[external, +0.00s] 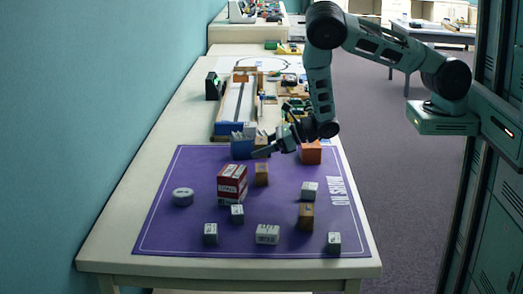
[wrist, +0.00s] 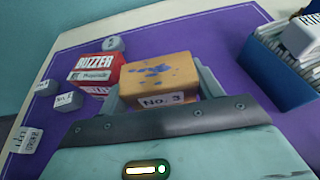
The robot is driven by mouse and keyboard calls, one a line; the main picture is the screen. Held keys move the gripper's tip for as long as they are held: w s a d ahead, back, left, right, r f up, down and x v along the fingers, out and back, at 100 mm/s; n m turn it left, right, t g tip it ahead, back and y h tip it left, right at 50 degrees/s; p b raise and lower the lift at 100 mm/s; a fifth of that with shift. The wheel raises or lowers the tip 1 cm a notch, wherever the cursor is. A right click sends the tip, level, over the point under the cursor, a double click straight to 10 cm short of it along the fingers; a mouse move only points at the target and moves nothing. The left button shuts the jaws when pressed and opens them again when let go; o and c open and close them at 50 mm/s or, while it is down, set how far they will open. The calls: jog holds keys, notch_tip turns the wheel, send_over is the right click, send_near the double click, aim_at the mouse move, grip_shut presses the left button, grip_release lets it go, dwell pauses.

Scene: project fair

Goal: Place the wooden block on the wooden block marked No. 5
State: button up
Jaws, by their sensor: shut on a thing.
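My gripper (external: 264,150) is shut on a wooden block with blue smudges on top, marked No. 3 (wrist: 158,72) in the wrist view. The fingers lie either side of it. In the external view the held block (external: 262,141) is partly behind the gripper, beside a blue bin. Two other wooden blocks stand on the purple mat: one (external: 262,175) right of the red buzzer box, one (external: 306,217) near the front right. Their labels are too small to read here, so I cannot tell which is No. 5.
The red buzzer box (external: 232,184) and several small white blocks, including one (external: 267,235), stand on the purple mat (external: 170,225). The blue bin (external: 241,151) holds white items. An orange block (external: 311,153) stands near my arm.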

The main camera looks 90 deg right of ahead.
aim_at(261, 167)
jog(key=shift+f, duration=2.05)
jog(key=shift+f, duration=0.15)
jog(key=o, duration=1)
